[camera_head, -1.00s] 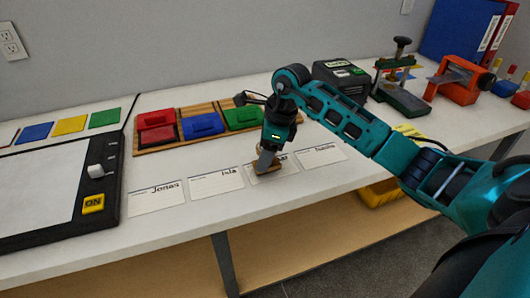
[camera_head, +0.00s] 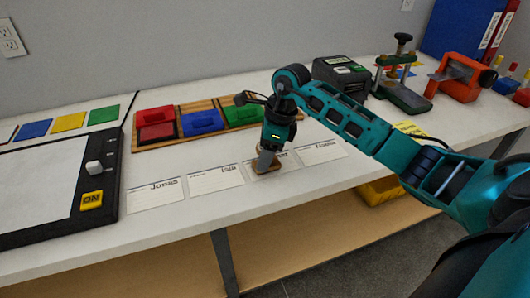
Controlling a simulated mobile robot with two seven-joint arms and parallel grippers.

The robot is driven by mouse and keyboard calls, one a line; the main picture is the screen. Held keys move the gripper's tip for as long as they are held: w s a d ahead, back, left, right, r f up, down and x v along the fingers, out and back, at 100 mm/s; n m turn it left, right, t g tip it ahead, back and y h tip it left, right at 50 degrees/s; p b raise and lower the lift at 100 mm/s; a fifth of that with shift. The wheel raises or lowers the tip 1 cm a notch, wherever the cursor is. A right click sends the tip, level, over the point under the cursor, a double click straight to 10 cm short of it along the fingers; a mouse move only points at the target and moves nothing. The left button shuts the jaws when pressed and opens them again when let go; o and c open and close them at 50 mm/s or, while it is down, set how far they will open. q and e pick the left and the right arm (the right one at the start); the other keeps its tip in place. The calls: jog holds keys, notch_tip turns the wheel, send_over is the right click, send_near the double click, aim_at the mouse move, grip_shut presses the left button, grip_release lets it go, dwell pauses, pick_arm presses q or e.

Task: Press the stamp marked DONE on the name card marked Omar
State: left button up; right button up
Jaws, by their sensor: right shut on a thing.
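My right gripper (camera_head: 266,160) points down and is shut on a small wooden stamp (camera_head: 262,169). The stamp's base is on or just above the third name card (camera_head: 288,164) from the left; I cannot tell whether it touches. The gripper and stamp hide part of this card and most of its name; only the last letters show, seemingly "ar". The stamp's marking is hidden. The other cards are Jonas (camera_head: 154,196), Isla (camera_head: 214,181) and a far right card (camera_head: 320,154) with a blurred name. My left gripper is not in view.
A wooden tray (camera_head: 168,144) behind the cards holds a red ink pad (camera_head: 156,132), a blue one (camera_head: 202,123) and a green one (camera_head: 243,115). Machines (camera_head: 400,92) stand back right. The table's front edge is close to the cards.

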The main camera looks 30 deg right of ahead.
jog(key=shift+f, duration=0.2)
dwell(0.3)
jog(key=shift+r, duration=0.1)
jog(key=shift+r+p, duration=1.8)
jog(key=shift+r, duration=0.7)
